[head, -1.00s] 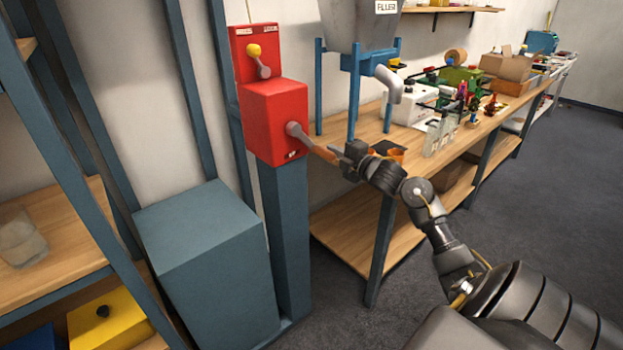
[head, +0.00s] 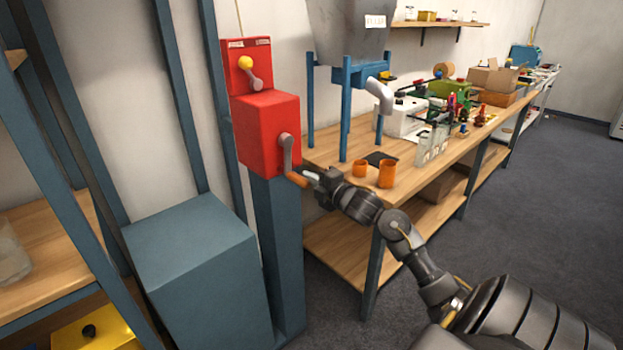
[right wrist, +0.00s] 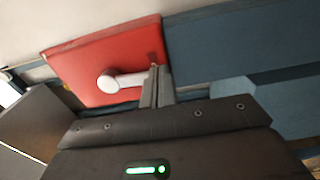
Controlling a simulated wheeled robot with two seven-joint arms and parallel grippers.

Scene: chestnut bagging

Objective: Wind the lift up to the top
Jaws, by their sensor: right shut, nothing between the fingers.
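The red winch box (head: 265,130) sits on a blue-grey post (head: 278,250). Its grey crank arm (head: 287,155) points down and ends in an orange handle (head: 298,180). My right gripper (head: 312,176) is shut and empty, its fingertips close beside the handle; I cannot tell whether they touch it. The right wrist view shows the red box (right wrist: 75,60), the grey crank (right wrist: 122,81) and my shut fingers (right wrist: 157,86); the orange handle is hidden there. Above the crank, a lever with a yellow knob (head: 246,62) sits on the red back plate. My left gripper is out of view.
A large blue-grey box (head: 190,255) stands left of the post. A shelf rack (head: 65,215) is at far left. The workbench (head: 330,150) to the right holds a filler hopper (head: 350,40) and two orange cups (head: 387,174). Grey floor lies open at right.

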